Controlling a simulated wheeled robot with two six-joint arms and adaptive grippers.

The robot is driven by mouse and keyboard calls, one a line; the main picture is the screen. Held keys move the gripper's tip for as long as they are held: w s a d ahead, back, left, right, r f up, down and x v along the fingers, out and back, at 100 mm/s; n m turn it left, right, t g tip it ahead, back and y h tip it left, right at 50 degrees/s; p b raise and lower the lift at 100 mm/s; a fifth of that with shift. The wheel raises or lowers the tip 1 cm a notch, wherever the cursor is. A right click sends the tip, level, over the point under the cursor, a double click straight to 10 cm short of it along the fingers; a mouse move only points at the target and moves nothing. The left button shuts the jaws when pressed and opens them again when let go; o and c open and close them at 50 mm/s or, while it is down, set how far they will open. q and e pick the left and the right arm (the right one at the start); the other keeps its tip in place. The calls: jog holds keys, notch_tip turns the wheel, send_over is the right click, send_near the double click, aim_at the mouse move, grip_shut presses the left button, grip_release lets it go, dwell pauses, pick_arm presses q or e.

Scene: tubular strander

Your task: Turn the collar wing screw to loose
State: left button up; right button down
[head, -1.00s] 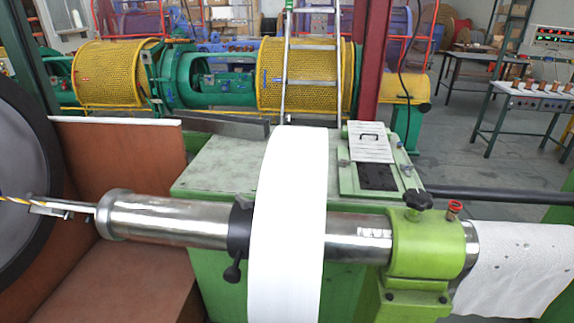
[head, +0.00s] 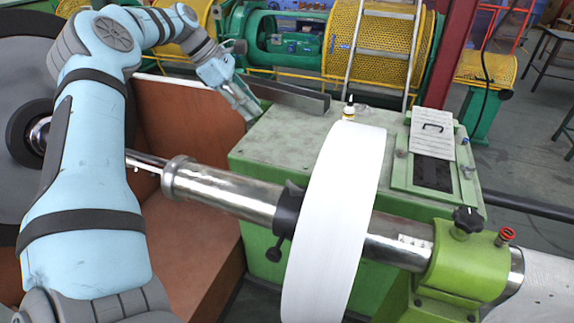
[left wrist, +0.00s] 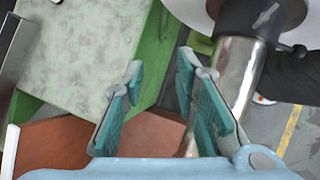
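The black collar (head: 288,207) sits around the steel shaft (head: 225,190), against the left face of a white disc (head: 338,215). Its wing screw (head: 274,252) hangs below on the near side, a dark stem with a knob. In the left wrist view the collar (left wrist: 262,14) is at the top right, and the dark screw (left wrist: 297,50) sticks out beside it. My left gripper (head: 248,108) is beyond the shaft, near the green cabinet's left edge, apart from the collar. In the left wrist view the left gripper (left wrist: 160,85) is open and empty. My right gripper is not visible.
The green cabinet (head: 290,145) stands behind the shaft, with a small bottle (head: 349,108) on it. A green bearing block (head: 465,265) with a black knob (head: 467,220) carries the shaft's right end. A brown panel (head: 190,120) stands at the left.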

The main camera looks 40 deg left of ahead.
pick_arm(q)
jog(key=s+d+r+m+g, duration=0.2)
jog(key=d+m+g, duration=0.1)
jog(key=d+m, duration=0.25)
jog(key=s+d+r+m+g, duration=0.1)
jog(key=s+d+m+g, duration=0.2)
jog(key=d, duration=0.4)
send_near(292, 181)
jog(key=shift+m, duration=0.25)
jog(key=x, duration=0.8)
jog(key=shift+d+f+p, duration=0.25)
jog(key=shift+p, duration=0.1)
jog(key=shift+s+a, duration=0.1)
jog(key=shift+a, duration=0.1)
grip_shut()
